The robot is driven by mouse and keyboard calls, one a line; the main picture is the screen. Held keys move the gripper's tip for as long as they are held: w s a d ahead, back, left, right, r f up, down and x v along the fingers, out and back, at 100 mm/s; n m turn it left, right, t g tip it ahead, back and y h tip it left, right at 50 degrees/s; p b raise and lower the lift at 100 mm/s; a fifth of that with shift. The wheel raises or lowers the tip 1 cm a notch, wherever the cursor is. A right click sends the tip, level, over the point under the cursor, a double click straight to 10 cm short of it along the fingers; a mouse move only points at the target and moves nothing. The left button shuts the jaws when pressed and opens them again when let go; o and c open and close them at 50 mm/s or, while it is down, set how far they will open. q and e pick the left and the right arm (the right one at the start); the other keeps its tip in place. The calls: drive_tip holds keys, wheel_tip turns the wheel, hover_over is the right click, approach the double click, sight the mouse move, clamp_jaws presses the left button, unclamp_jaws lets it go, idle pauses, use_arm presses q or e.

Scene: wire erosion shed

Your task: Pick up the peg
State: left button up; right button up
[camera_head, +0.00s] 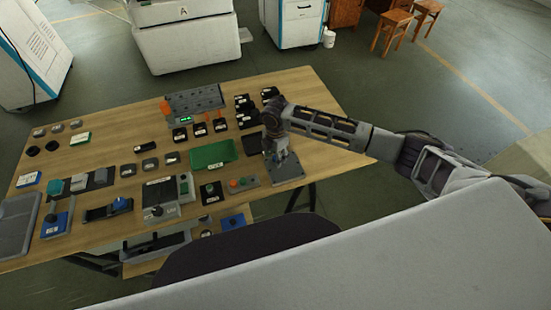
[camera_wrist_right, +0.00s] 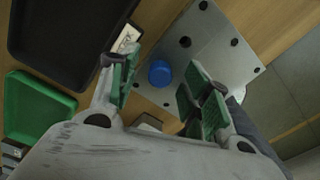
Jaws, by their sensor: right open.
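What looks like the peg is a blue round-topped piece (camera_wrist_right: 160,72), seen from above on a grey metal plate (camera_wrist_right: 205,35) with several dark holes or bolts. The plate also shows in the head view (camera_head: 290,172) at the right front of the workbench, where my gripper hides the blue piece. My right gripper (camera_wrist_right: 160,80) is open above the plate. Its green-padded fingers stand on either side of the blue piece, apart from it in the picture. In the head view my right gripper (camera_head: 277,157) points down at the plate. My left gripper is not in view.
A green tray (camera_head: 212,154) lies left of the plate, and a black tray (camera_wrist_right: 65,50) lies close by in the wrist view. The wooden table (camera_head: 110,150) carries several switches and boxes. Two stools (camera_head: 395,25) stand on the floor behind.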

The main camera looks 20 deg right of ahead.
drive_tip(key=shift+f, duration=0.15)
idle(0.3)
drive_tip(key=c, duration=1)
